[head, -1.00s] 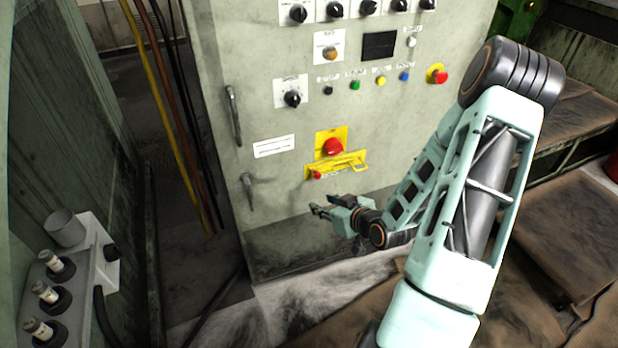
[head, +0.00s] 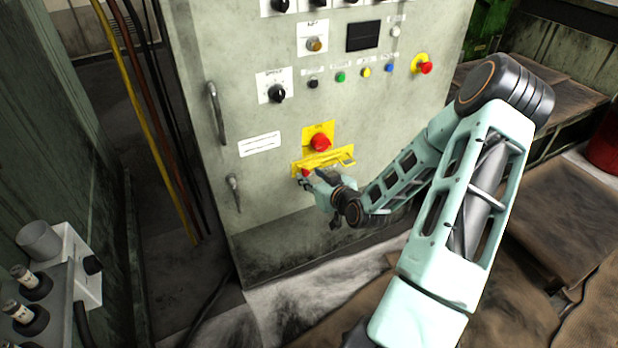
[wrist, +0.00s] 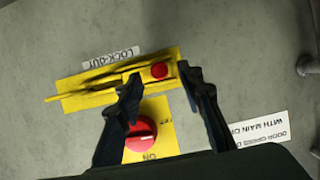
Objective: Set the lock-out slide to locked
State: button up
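The lock-out slide (head: 323,160) is a yellow strip with a raised yellow bar on the grey cabinet front, below the red main switch (head: 320,142). Its red knob (wrist: 159,70) sits at the strip's right end in the wrist view, which is upside down. In the head view the knob (head: 305,172) is at the left end, partly hidden by my gripper (head: 306,182). In the wrist view my gripper (wrist: 163,80) is open, with a finger on either side of the knob. I cannot tell whether either finger touches it.
A LOCK-OUT label (wrist: 111,58) lies beside the strip. The main switch (wrist: 141,138) is close to my fingers. Cabinet handles (head: 217,112) are at the left, and buttons (head: 340,77) and an emergency stop (head: 425,67) are above.

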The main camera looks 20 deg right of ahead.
jog(key=shift+x, duration=0.85)
jog(key=shift+c, duration=0.4)
grip_shut()
